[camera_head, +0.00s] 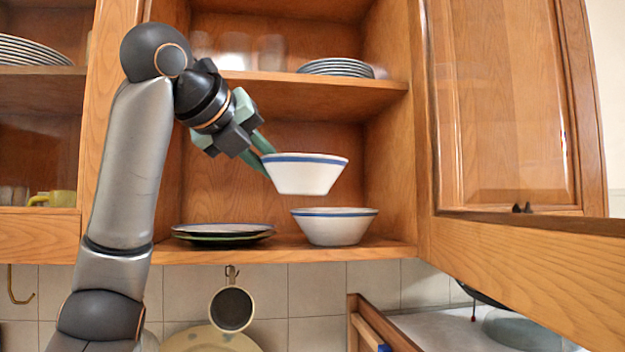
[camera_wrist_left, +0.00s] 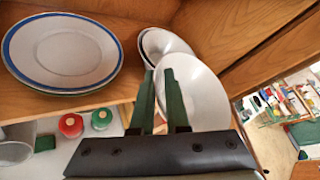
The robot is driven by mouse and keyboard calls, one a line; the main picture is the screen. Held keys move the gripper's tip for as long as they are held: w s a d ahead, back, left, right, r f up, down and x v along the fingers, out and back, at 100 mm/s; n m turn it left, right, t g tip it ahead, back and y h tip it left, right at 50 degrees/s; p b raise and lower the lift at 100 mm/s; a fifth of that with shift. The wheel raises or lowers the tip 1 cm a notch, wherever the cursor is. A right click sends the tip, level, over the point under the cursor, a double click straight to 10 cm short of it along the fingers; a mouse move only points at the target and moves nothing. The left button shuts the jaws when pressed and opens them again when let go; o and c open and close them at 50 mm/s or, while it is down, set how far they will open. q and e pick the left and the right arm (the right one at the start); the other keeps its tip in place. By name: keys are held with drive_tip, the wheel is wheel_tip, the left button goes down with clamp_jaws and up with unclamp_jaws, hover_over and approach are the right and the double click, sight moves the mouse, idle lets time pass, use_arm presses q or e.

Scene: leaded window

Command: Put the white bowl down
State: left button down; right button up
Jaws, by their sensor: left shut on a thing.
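My left gripper (camera_head: 264,158) is shut on the rim of a white bowl with a blue rim band (camera_head: 305,179). It holds the bowl upright in the air inside the open cabinet. A second, similar white bowl (camera_head: 335,229) stands on the bottom shelf (camera_head: 285,250), below and slightly right of the held one, with a small gap between them. In the left wrist view the held bowl (camera_wrist_left: 206,98) is at the left gripper's fingers (camera_wrist_left: 167,95), and the second bowl shows partly behind it. My right gripper is not in view.
Stacked plates (camera_head: 222,233) lie on the bottom shelf to the left of the standing bowl. The upper shelf (camera_head: 300,83) holds more plates (camera_head: 338,68) and blurred glasses. An open cabinet door (camera_head: 515,110) is at the right. A mug (camera_head: 232,308) hangs below the cabinet.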

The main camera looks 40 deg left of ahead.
use_arm(q)
drive_tip(key=w+a+p, duration=0.1)
drive_tip(key=w, duration=0.3)
drive_tip(key=w+a+p, duration=0.1)
drive_tip(key=w, duration=0.3)
drive_tip(key=w+a+f+p, duration=0.1)
drive_tip(key=w, duration=0.4)
drive_tip(key=shift+a+p, duration=0.3)
drive_tip(key=shift+p, duration=0.1)
drive_tip(key=shift+s+f, duration=0.15)
drive_tip(key=shift+f, duration=0.1)
drive_tip(key=shift+f, duration=0.1)
drive_tip(key=shift+f+b, duration=0.3)
drive_tip(key=shift+f, duration=0.2)
drive_tip(key=c, duration=0.9)
unclamp_jaws()
drive_tip(key=shift+r, duration=0.1)
